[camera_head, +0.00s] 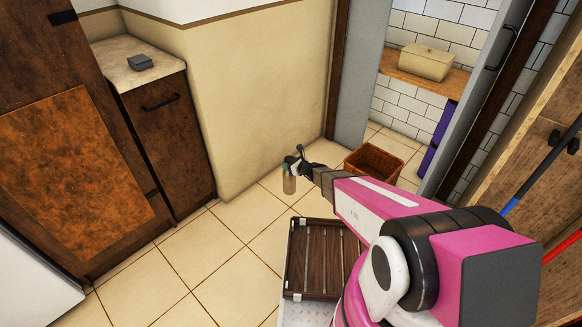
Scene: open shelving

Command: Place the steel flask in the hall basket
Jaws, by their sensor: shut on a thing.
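The steel flask (289,183) hangs upright in my gripper (294,166), with a greyish body and a darker greenish top. My gripper is shut on it near its top, and it appears to be above the tiled floor. The brown woven basket (373,158) stands on the floor at the doorway, to the right of the flask and apart from it. My arm hides part of the basket's front, and its inside shows only in part.
A wooden slatted rack (302,262) lies low in front, beside my arm. A dark wooden cabinet (165,135) with a small grey box (140,62) stands left. A shelf beyond the doorway holds a beige box (425,62). Open floor tiles (215,245) lie left of centre.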

